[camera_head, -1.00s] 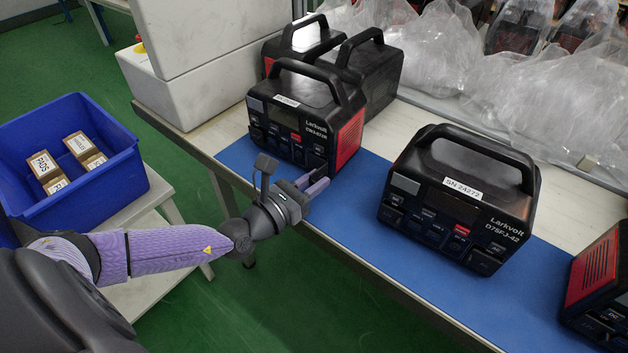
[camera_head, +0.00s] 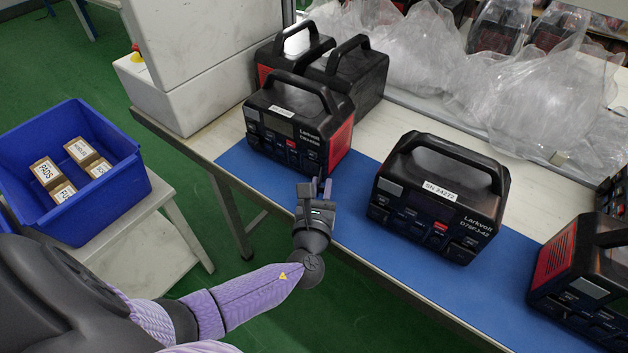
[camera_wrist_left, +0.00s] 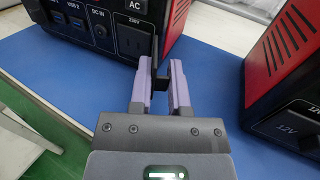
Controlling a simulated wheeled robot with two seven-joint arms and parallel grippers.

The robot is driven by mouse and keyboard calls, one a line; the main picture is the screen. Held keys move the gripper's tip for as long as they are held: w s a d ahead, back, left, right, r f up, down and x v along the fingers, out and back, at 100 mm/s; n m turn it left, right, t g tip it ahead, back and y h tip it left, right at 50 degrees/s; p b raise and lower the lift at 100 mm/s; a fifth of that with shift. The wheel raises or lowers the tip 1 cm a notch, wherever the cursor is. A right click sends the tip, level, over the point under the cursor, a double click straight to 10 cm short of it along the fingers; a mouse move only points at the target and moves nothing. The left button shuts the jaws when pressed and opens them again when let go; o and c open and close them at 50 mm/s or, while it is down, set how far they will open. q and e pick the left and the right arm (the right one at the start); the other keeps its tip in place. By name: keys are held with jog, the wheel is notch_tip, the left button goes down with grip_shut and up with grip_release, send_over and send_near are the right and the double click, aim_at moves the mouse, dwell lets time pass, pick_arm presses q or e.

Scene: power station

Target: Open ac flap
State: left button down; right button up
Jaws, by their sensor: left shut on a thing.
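The left black power station (camera_head: 283,134), with a red side, stands on the blue mat, its front panel facing me. In the left wrist view its panel shows the AC label (camera_wrist_left: 135,6) and the 230V socket (camera_wrist_left: 132,42) at the lower right corner. My left gripper (camera_head: 319,187) is at that corner, pointing at the station. In the left wrist view its purple fingers (camera_wrist_left: 161,90) are shut on a small dark piece (camera_wrist_left: 162,92), which looks like the AC flap standing out from the panel. How it joins the panel is partly hidden by the fingers. My right gripper is out of view.
A second power station (camera_head: 436,200) stands close to the right of my gripper, and a third (camera_head: 585,275) farther right. More black units (camera_head: 357,75) stand behind the left one. A blue bin (camera_head: 35,213) with small boxes is at left. Bare blue mat (camera_head: 350,225) lies between stations.

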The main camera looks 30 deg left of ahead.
pick_arm(q)
jog(key=shift+w+d+f+n+g+y, duration=0.15)
jog(key=shift+d+n+g+y, duration=0.1)
jog(key=shift+n+y, duration=0.25)
jog(key=shift+w+d+r+n+g+y, duration=0.1)
jog(key=shift+n+g+y, duration=0.2)
jog(key=shift+y, duration=0.3)
jog(key=shift+w+d+n+g+y+b, duration=0.2)
jog(key=shift+n+g+y+b, duration=0.25)
jog(key=shift+n+g+y, duration=0.45)
jog(key=shift+w+n+g+y, duration=0.15)
jog(key=shift+n+g+y, duration=0.2)
jog(key=shift+y, duration=0.35)
jog(key=shift+d, duration=0.1)
